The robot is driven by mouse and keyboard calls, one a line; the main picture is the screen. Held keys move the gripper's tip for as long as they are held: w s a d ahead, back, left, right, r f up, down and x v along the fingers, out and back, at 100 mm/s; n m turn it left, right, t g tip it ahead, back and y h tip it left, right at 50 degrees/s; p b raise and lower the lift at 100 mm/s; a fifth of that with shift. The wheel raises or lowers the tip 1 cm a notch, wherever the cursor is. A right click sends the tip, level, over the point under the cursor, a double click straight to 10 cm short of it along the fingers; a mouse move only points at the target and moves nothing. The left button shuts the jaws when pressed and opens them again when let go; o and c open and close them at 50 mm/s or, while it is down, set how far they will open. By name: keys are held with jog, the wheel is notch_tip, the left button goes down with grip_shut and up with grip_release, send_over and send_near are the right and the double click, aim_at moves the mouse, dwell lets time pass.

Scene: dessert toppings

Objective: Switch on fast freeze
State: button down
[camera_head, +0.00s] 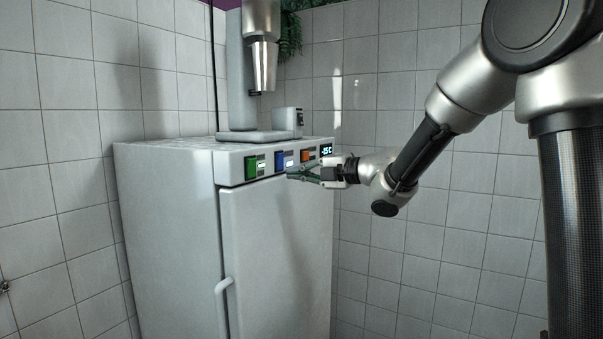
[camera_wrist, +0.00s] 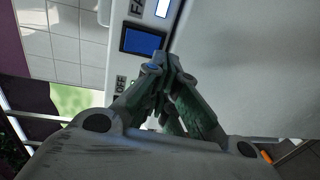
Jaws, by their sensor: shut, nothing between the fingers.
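A white freezer (camera_head: 170,215) stands against the tiled wall, with a row of switches along its top front panel. A green switch (camera_head: 251,167) is at the left, a blue switch (camera_head: 280,160) in the middle and an orange switch (camera_head: 306,156) to the right. In the wrist view the blue switch (camera_wrist: 143,41) lies just beyond my fingertips, beside a label that begins "FA" and the word "OFF". My gripper (camera_head: 290,175) is shut and empty, its tips just below and right of the blue switch; it also shows in the wrist view (camera_wrist: 165,62). I cannot tell whether the tips touch the panel.
A small display (camera_head: 326,150) at the panel's right end shows a temperature. A grey machine with a metal cup (camera_head: 262,65) stands on the freezer top. The freezer door has a vertical handle (camera_head: 222,300). The space in front of the door is free.

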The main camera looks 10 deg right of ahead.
jog(key=s+d+f, duration=0.1)
jog(key=s+d, duration=0.4)
jog(key=d, duration=0.3)
jog(key=shift+s, duration=0.3)
jog(key=shift+f, duration=0.1)
jog(key=w+d+f+m+h, duration=0.1)
jog(key=d+f+m+h, duration=0.5)
jog(key=d, duration=0.3)
jog(key=w+d+f+m+h, duration=0.1)
jog(key=d+f+m+h, duration=0.4)
jog(key=d+m, duration=0.3)
jog(key=s+d+f+m+g+h, duration=0.2)
jog(key=s+d+m+h, duration=0.2)
jog(key=s+d+m, duration=0.4)
jog(key=s+a+r+m+g, duration=0.1)
jog(key=s+a+m, duration=0.1)
jog(key=s, duration=0.9)
jog(key=s+a+r+m+g+y, duration=0.1)
jog(key=s+m, duration=0.3)
jog(key=s, duration=0.8)
jog(key=shift+s+a+r+m+g+y, duration=0.3)
jog(key=shift+a+r+m+g, duration=0.15)
jog(key=shift+g, duration=0.35)
